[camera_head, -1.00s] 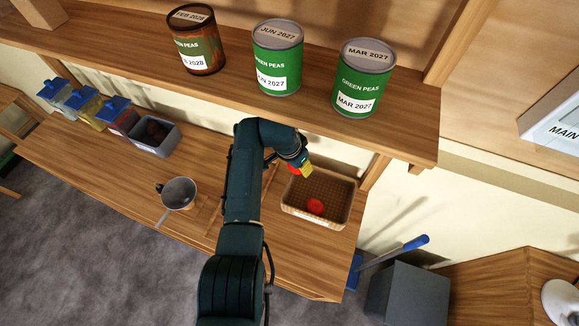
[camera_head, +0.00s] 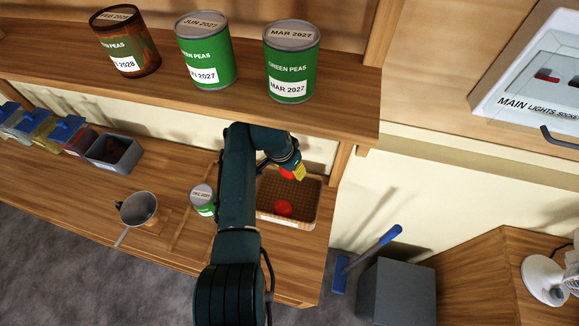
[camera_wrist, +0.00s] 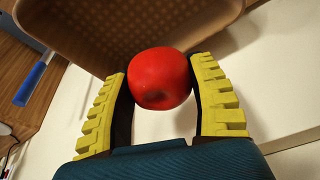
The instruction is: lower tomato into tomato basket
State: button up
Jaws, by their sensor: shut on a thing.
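A red tomato (camera_wrist: 160,78) sits between the two yellow ribbed fingers of my gripper (camera_wrist: 162,72), which is shut on it. In the head view my gripper (camera_head: 297,172) is over the far part of the brown basket (camera_head: 305,200), with the held tomato (camera_head: 286,174) partly showing beside the yellow finger. The held tomato appears to be above the basket floor; its exact height is unclear. Another red tomato (camera_head: 284,208) lies inside the basket near its front side. In the wrist view the basket (camera_wrist: 75,30) fills the top, behind the held tomato.
A shelf (camera_head: 345,115) with several large green pea cans (camera_head: 291,62) runs above the bench. A small can (camera_head: 203,200) stands left of my arm, and a metal mug (camera_head: 138,208) is farther left. A grey bin (camera_head: 113,150) stands on the bench's left. A grey box (camera_head: 395,290) stands right.

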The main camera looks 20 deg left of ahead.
aim_at(284, 174)
jog(key=shift+f+b, duration=1.6)
jog(key=shift+f, duration=0.5)
jog(key=shift+f+b, duration=2.2)
jog(key=shift+f, duration=0.5)
dwell(0.4)
jog(key=o, duration=0.8)
jog(key=v, duration=1.2)
jog(key=shift+s, duration=0.1)
